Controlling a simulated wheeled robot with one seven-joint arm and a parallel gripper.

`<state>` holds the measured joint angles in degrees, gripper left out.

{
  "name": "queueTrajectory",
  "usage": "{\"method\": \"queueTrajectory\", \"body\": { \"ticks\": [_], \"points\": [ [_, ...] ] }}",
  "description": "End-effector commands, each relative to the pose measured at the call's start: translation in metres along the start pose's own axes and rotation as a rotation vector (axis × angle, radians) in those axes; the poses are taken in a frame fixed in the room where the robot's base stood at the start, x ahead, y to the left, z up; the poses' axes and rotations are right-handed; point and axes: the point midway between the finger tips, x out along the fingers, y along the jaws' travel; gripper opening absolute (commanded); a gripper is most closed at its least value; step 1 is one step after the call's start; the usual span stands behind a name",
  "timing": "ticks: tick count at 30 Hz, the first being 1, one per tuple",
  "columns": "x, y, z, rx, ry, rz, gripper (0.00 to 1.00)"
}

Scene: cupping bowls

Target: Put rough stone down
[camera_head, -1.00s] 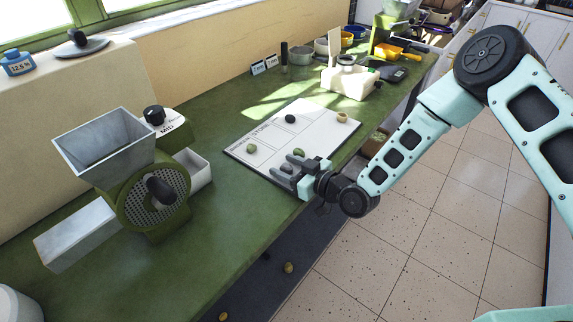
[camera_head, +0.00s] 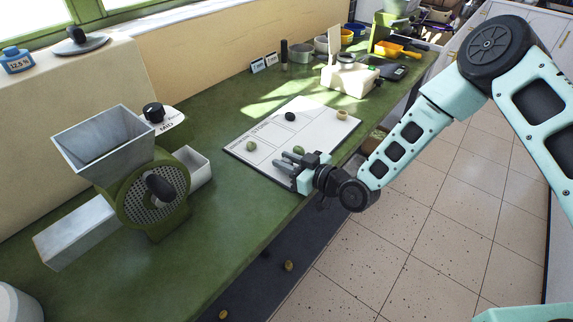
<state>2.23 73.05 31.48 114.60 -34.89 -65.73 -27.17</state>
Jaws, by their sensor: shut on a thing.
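My gripper (camera_head: 286,162) is low over the near right edge of the white sorting board (camera_head: 318,118). Its fingers point left, over the board. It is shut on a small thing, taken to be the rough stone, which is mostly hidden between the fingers. I cannot tell whether that stone touches the board. On the board lie a green stone (camera_head: 299,149) just behind the gripper, an olive-green stone (camera_head: 252,146) at the left, a black stone (camera_head: 290,117) at the back, and a tan ring-like piece (camera_head: 342,115) at the right.
A green grinder (camera_head: 150,190) with a grey hopper (camera_head: 102,143) stands left of the board on the green counter (camera_head: 215,245). A cream box-shaped device (camera_head: 350,78) stands behind the board. Loose stones (camera_head: 288,266) lie below the counter edge.

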Motion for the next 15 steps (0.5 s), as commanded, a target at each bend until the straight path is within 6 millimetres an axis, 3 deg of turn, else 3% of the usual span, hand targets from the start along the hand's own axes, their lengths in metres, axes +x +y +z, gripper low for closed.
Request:
{"method": "queueTrajectory", "body": {
  "ticks": [15],
  "points": [
    [-0.012,0.001,-0.076,-0.003,0.002,0.001,0.04]
  ]
}}
